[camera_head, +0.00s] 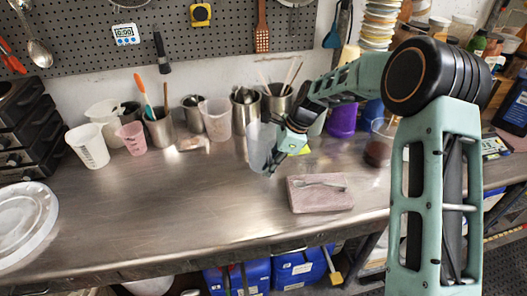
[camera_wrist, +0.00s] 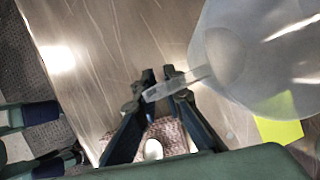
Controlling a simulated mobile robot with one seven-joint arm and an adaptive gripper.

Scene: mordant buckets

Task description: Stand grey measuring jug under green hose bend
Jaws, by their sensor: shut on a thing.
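A translucent grey measuring jug (camera_head: 259,143) is at my gripper (camera_head: 276,160), over the back middle of the steel bench. In the wrist view my gripper (camera_wrist: 161,80) is shut on the jug's strap-like handle. The jug's body (camera_wrist: 245,50) fills the upper right of that view, beside the fingers. In the head view, my gripper hides part of the jug. I cannot tell whether its base touches the bench. I cannot make out a green hose bend in either view.
A pink block (camera_head: 319,197) with a metal utensil on it lies right of the jug. A white lid (camera_head: 22,222) lies at left. The front middle of the bench (camera_head: 170,215) is clear.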

